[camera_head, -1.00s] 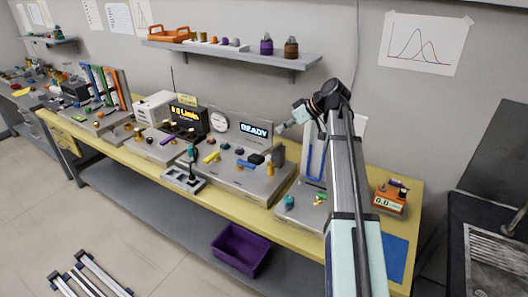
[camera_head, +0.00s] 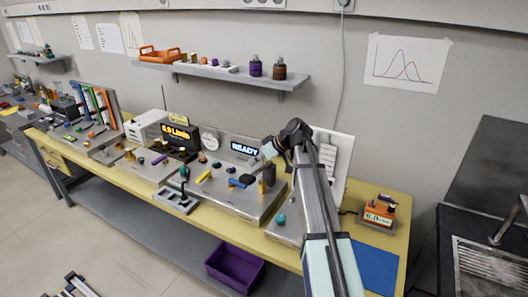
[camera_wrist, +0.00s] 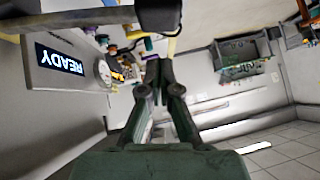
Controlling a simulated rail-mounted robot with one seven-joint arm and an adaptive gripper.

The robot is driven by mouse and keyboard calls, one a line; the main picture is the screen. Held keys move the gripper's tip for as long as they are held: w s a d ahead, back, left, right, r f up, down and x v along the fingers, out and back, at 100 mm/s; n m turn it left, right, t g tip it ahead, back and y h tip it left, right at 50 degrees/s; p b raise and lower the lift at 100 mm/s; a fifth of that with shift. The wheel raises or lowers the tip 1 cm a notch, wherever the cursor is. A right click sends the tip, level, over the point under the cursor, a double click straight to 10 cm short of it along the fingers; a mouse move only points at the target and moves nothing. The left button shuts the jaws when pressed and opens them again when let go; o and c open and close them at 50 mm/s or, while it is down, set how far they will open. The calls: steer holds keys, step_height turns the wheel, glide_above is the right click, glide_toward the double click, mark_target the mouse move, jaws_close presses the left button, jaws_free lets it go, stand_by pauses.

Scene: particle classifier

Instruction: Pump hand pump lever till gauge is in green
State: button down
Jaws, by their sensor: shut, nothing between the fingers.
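The round white gauge (camera_head: 210,139) stands on the bench panel, left of the lit READY display (camera_head: 244,148). Its needle and any green zone are too small to read. A dark blue handle (camera_head: 243,181) with a blue bar sits on the metal base below the display; I take it for the pump lever but cannot be sure. My gripper (camera_wrist: 158,72) is shut and empty, its fingers close together in the wrist view. The gauge (camera_wrist: 104,73) shows left of the fingers there. A dark block (camera_wrist: 160,16), not clearly identifiable, is at the top of the wrist view.
An orange meter (camera_head: 379,213) sits to the right, and a purple bin (camera_head: 234,268) is below the bench.

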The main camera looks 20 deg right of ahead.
mark_target(246, 176)
steer(key=shift+s+a+f+p, duration=0.15)
steer(key=shift+f+p, duration=0.1)
steer(key=shift+f, duration=0.45)
steer(key=shift+a+f+p, duration=0.15)
steer(key=shift+f+p, duration=0.1)
steer(key=shift+f, duration=0.45)
steer(key=shift+s+a+f+p, duration=0.15)
steer(key=shift+f+p, duration=0.1)
steer(key=shift+f, duration=0.45)
